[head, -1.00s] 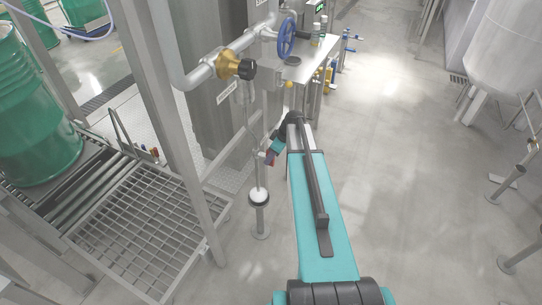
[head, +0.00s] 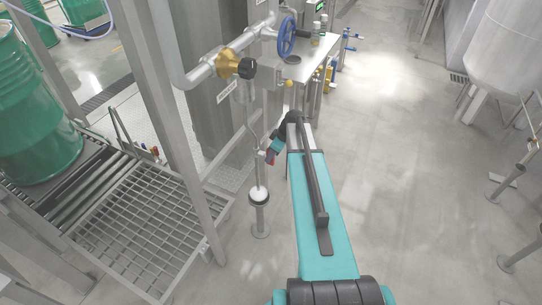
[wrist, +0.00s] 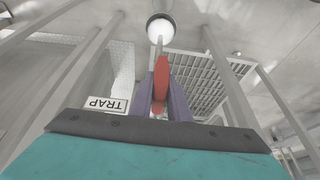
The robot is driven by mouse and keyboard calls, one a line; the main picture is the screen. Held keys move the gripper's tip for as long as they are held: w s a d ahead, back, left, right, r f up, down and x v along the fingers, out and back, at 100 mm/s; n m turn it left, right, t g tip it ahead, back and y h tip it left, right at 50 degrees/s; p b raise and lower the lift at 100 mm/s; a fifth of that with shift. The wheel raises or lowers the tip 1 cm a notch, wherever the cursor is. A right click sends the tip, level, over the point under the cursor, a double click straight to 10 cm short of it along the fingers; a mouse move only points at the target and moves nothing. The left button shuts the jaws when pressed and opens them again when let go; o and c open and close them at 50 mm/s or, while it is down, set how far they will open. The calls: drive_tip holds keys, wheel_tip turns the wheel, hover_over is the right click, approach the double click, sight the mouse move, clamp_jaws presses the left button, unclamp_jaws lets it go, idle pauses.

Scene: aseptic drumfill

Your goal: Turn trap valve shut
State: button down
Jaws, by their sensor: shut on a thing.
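The trap valve's red lever handle (wrist: 161,72) runs up the middle of the wrist view, with a white TRAP label (wrist: 106,104) to its left. My gripper (wrist: 160,100) has its purple fingers closed on both sides of the red handle. In the head view, my gripper (head: 270,153) is at the thin vertical pipe beside the steel column, above a white round cup (head: 259,196) on a stand. The valve body is mostly hidden by the gripper.
A brass valve with a black knob (head: 234,65) and a blue handwheel (head: 286,37) are above and beyond the gripper. A grated platform (head: 140,225) and green drum (head: 35,105) stand left. Open floor (head: 410,170) lies right.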

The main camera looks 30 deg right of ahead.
drive_tip(key=shift+w+d, duration=0.1)
drive_tip(key=shift+w+d+m+g+y, duration=0.1)
drive_tip(key=shift+d+m+g+y, duration=0.1)
drive_tip(key=shift+g+y, duration=0.4)
drive_tip(key=shift+w+d+m+g+y, duration=0.1)
drive_tip(key=shift+m+g+y, duration=0.15)
drive_tip(key=shift+y, duration=0.65)
drive_tip(key=m+g+y+p, duration=0.1)
drive_tip(key=y, duration=0.2)
drive_tip(key=g+y+p, duration=0.2)
drive_tip(key=y, duration=0.1)
drive_tip(key=shift+f+m+y, duration=0.15)
drive_tip(key=shift+m+y, duration=0.15)
drive_tip(key=shift+m, duration=0.05)
drive_tip(key=shift+f+g, duration=0.1)
drive_tip(key=shift+g, duration=0.15)
drive_tip(key=c, duration=1.7)
unclamp_jaws()
drive_tip(key=shift+r+p, duration=0.2)
drive_tip(key=shift+p, duration=0.25)
